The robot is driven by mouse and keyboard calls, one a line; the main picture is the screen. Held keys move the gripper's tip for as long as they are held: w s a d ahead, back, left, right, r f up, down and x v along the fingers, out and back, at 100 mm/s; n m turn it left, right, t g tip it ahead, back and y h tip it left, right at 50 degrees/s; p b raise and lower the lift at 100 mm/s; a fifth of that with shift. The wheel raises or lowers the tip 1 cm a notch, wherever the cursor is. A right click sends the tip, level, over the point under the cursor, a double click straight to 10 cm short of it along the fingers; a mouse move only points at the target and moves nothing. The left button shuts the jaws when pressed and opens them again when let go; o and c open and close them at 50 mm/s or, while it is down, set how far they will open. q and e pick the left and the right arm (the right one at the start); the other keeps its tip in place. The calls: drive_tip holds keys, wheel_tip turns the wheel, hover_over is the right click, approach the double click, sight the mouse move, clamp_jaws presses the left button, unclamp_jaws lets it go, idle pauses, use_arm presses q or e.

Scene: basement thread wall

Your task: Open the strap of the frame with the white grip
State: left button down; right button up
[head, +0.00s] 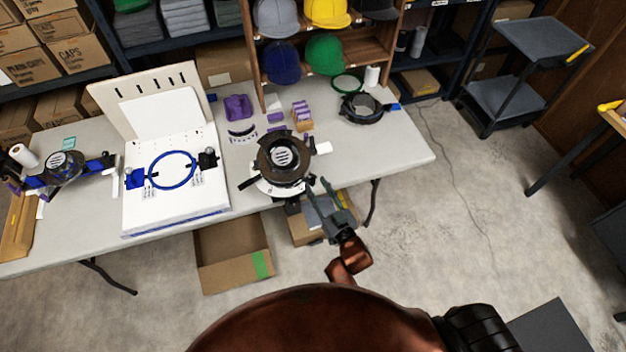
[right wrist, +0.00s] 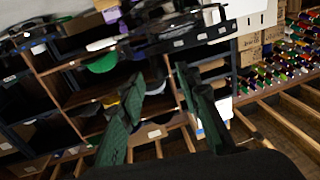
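The round dark frame (head: 283,158) with the white grip (head: 324,148) sits at the table's front edge on a white round base (head: 268,187). The white grip points right, and a dark arm sticks out at lower left. I cannot make out whether its strap is open or shut. My right gripper (head: 317,187) is just in front and to the right of this frame, apart from the white grip. Its two dark green fingers are spread with nothing between them, as the right wrist view (right wrist: 160,85) also shows. My left gripper is out of view.
On the table (head: 402,157) are a white fixture board with a blue hoop (head: 172,170), a blue-gripped frame (head: 62,167) at left and another dark frame (head: 362,107) at right. Purple parts lie behind. Cardboard boxes (head: 232,255) stand below.

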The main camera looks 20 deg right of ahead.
drive_tip(key=s+d, duration=0.1)
drive_tip(key=s, duration=0.7)
drive_tip(key=shift+s+d+f, duration=0.1)
drive_tip(key=shift+c, duration=0.3)
